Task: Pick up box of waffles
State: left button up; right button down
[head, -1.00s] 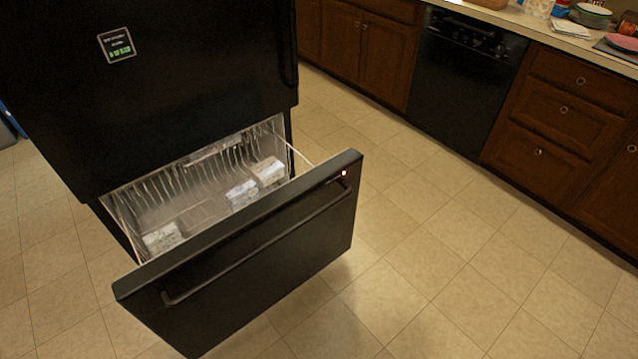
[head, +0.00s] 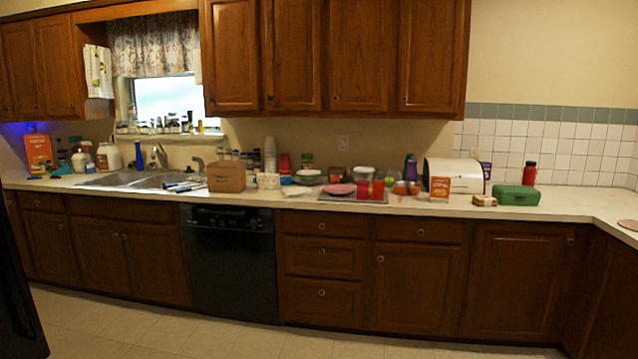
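No box in the head view can be read clearly as waffles. A large orange-red box (head: 39,153) with pale lettering stands upright at the far left end of the counter. A smaller orange-red box (head: 440,187) stands upright on the counter in front of a white rounded bin. A small yellowish-brown box (head: 485,200) lies low to its right. The print on these boxes is too small or blurred to read. Neither of my grippers is in view.
A long counter (head: 410,206) with wooden cabinets below crosses the view. A sink (head: 145,180), a brown box (head: 226,177), the white bin (head: 452,174) and a green case (head: 516,195) are on it. A black dishwasher (head: 230,262) sits below. The floor in front is clear.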

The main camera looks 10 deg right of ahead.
aim_at(265, 181)
jog(key=i, duration=1.4)
